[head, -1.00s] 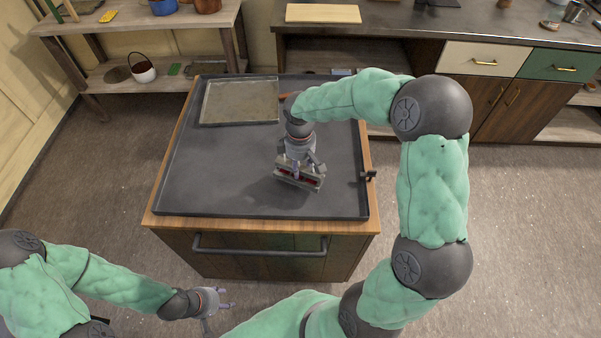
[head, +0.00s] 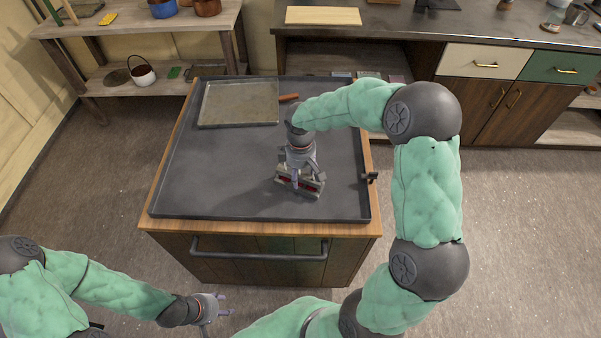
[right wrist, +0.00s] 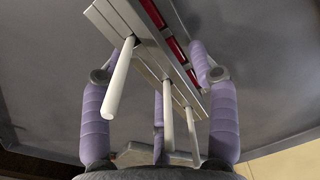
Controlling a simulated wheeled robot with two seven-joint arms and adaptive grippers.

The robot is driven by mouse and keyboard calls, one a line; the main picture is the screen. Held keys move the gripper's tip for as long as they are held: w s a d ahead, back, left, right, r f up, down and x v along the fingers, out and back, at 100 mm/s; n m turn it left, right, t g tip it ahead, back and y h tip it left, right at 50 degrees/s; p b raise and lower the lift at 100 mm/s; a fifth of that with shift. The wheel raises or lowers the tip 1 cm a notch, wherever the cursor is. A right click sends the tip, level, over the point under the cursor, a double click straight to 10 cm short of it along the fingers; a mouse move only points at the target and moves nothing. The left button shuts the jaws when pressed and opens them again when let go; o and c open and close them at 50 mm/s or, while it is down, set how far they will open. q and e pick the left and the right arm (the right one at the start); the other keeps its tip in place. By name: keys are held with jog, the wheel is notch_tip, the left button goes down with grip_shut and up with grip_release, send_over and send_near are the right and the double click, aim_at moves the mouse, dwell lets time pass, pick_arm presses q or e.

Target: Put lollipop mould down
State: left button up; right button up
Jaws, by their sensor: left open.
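The lollipop mould (head: 300,184) is a grey bar with red in its slots, at the right front part of the big dark tray (head: 215,195). In the right wrist view the mould (right wrist: 140,38) lies slantwise between the fingers, with white sticks pointing toward the camera. My right gripper (head: 299,172) reaches down over the mould, with its fingers at the mould's sides, shut on it. I cannot tell whether the mould's underside touches the tray. My left gripper (head: 224,304) is open and empty, low in front of the cabinet.
The big tray covers the wooden cabinet top (head: 260,228). A smaller shallow tray (head: 238,103) lies at its back left, with an orange-brown object (head: 289,97) beside it. A small dark clamp-like piece (head: 370,177) sits on the right rim. The tray's left and front areas are clear.

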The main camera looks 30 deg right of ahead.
aim_at(301, 173)
notch_tip(301, 173, up, 12)
jog(key=p, duration=0.4)
jog(key=shift+r, duration=0.15)
dwell(0.3)
